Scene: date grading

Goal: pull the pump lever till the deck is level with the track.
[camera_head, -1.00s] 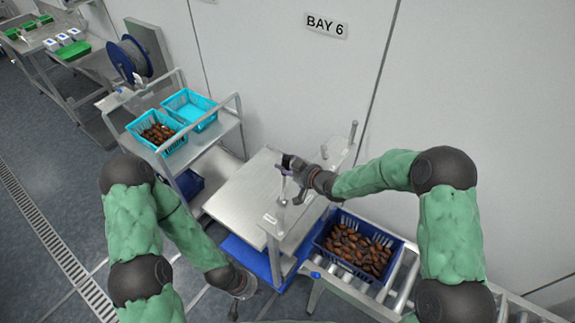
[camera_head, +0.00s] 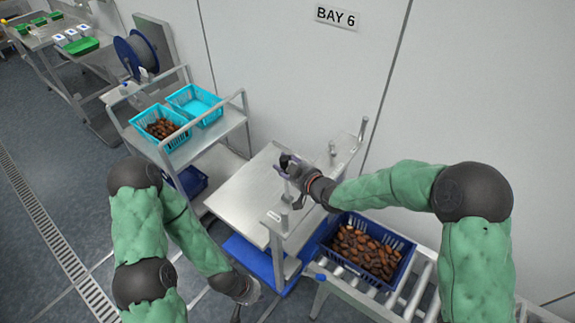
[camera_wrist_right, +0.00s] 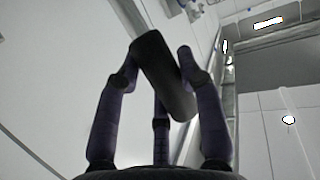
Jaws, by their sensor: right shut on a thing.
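In the right wrist view the handle (camera_wrist_right: 165,75) is a dark cylinder between my fingers. The deck (camera_head: 245,192) is a bare grey metal plate on a blue base (camera_head: 258,262). The track (camera_head: 415,292) is a roller conveyor to its right. I cannot tell the height difference between deck and track from this angle. My left gripper (camera_head: 242,300) hangs low in front of the lift, apart from it; its fingers are unclear.
A blue crate of dates (camera_head: 337,272) stands on the rollers near the lift. A steel trolley at left carries two turquoise baskets, one with dates (camera_head: 130,129) and one empty (camera_head: 196,102). A wall stands close behind; grey floor is free at left.

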